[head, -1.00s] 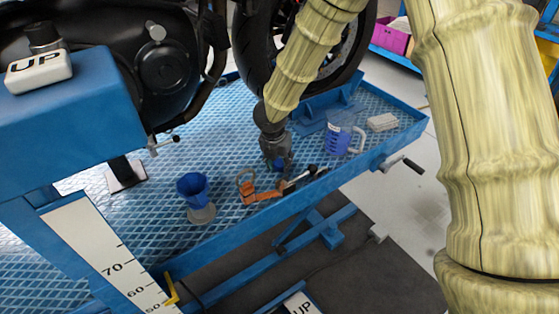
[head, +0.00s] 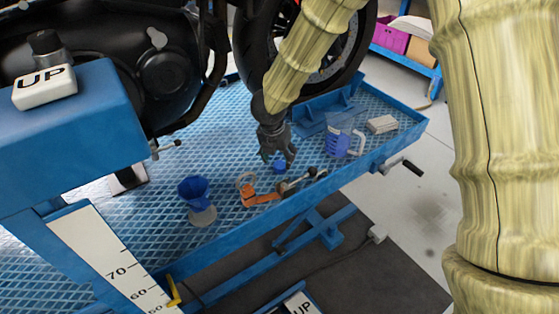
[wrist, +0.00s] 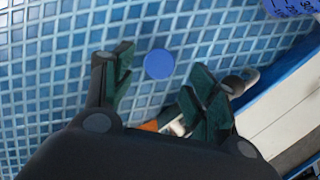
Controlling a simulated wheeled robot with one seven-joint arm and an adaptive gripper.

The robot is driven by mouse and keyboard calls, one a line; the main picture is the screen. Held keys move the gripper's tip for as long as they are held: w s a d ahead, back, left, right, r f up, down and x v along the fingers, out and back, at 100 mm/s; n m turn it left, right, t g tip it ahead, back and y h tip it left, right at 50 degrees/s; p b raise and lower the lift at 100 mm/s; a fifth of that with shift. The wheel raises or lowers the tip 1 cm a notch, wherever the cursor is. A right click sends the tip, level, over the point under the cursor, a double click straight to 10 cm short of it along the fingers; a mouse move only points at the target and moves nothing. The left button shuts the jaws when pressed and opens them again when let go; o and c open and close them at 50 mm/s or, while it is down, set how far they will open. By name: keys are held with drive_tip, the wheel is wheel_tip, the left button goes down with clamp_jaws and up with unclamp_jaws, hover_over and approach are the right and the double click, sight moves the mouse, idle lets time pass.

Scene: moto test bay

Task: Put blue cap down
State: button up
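The blue cap (head: 279,167) sits on the blue lift platform (head: 135,215), just below my gripper (head: 277,160). In the wrist view the cap (wrist: 159,64) is a round blue disc on the tiled-looking surface. It lies between and beyond the two open fingers of my gripper (wrist: 160,92), with a gap to each finger. My gripper is open and holds nothing.
An orange tool (head: 258,196) and a metal lever-like part (head: 300,183) lie just in front of the cap. A blue funnel (head: 195,190) stands to the left. A measuring jug (head: 338,143) and a pale block (head: 382,124) are to the right. The motorcycle wheel (head: 345,55) rises behind.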

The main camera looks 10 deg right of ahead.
drive_tip(key=p+v, duration=0.1)
drive_tip(key=v, duration=0.7)
drive_tip(key=shift+p, duration=0.3)
